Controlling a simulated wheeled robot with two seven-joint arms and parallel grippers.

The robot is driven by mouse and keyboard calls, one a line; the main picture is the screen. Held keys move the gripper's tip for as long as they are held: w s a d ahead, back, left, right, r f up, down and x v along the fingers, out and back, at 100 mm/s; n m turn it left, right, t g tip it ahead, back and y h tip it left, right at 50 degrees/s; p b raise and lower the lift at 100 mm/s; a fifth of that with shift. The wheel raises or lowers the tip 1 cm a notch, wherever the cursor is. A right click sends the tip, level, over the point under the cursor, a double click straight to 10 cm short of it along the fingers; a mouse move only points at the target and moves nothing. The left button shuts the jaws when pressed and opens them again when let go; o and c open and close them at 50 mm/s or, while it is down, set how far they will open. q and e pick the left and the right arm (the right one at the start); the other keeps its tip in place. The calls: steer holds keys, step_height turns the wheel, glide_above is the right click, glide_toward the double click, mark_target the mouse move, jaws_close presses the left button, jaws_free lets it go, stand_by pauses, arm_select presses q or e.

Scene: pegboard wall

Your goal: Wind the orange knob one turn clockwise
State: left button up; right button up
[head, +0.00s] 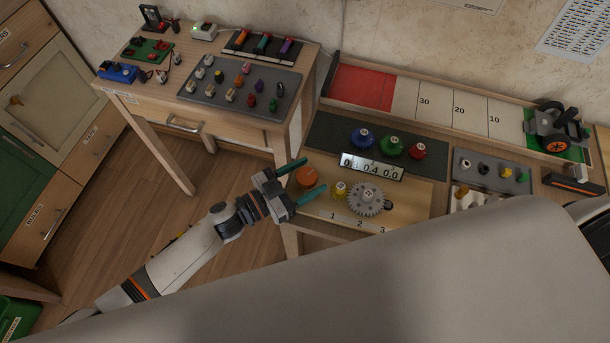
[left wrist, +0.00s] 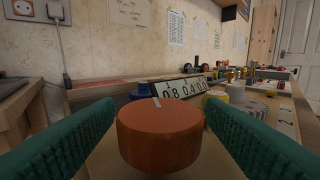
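The orange knob (head: 308,177) stands at the left end of the wooden board, left of the yellow gear. In the left wrist view the round knob (left wrist: 160,138) sits low in the middle, with a pale mark on its top near the far edge. My left gripper (head: 315,173) reaches in from the left with its two green fingers apart, one on either side of the knob. The left wrist view shows a finger on each side; narrow gaps seem to remain, though contact lower down is hard to judge. My right gripper is not in view.
Behind the knob is a white number display (head: 372,166). To its right are a small yellow gear (head: 339,190) and a large grey gear (head: 365,199). Blue, green and red gears stand on a dark panel (head: 341,140). A wooden side table (head: 150,100) stands at left; floor lies between.

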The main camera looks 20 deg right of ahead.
arm_select(q)
steer(key=shift+a, duration=0.1)
steer(key=b+v, duration=0.1)
steer(key=v, duration=1.1)
